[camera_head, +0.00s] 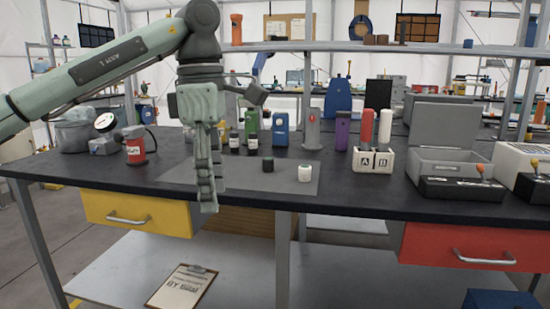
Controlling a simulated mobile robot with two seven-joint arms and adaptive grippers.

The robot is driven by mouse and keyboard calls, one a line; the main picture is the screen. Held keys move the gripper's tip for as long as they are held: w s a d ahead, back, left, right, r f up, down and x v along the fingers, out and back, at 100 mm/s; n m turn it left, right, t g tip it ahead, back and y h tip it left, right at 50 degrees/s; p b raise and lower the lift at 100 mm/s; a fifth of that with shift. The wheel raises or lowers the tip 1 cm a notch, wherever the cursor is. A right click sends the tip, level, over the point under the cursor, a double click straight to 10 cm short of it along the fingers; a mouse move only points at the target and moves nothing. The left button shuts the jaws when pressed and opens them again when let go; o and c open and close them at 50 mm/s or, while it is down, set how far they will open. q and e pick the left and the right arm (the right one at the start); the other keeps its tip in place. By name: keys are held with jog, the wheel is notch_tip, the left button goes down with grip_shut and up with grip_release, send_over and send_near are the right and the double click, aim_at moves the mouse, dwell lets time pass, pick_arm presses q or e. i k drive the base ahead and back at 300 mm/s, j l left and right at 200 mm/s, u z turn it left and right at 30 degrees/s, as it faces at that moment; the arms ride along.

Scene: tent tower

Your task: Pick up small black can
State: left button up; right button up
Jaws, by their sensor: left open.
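The small black can (268,164) stands upright on the grey mat (240,177) on the black table. A small white can (305,174) stands on the mat to its right. My left gripper (207,200) points down near the table's front edge, to the left of the black can and apart from it. It is seen edge-on; it is open, and I see nothing held in it. My right gripper is not in view.
Several bottles, including a green one (251,128), stand behind the mat. A white A/B holder (372,160) is to the right, then a grey open case (449,150). A red canister (134,146) is at the left. The mat around the cans is clear.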

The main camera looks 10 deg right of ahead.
aim_at(267, 163)
jog(key=i+l, duration=0.25)
jog(key=i, duration=0.15)
jog(key=i+l, duration=0.45)
jog(key=i, duration=0.3)
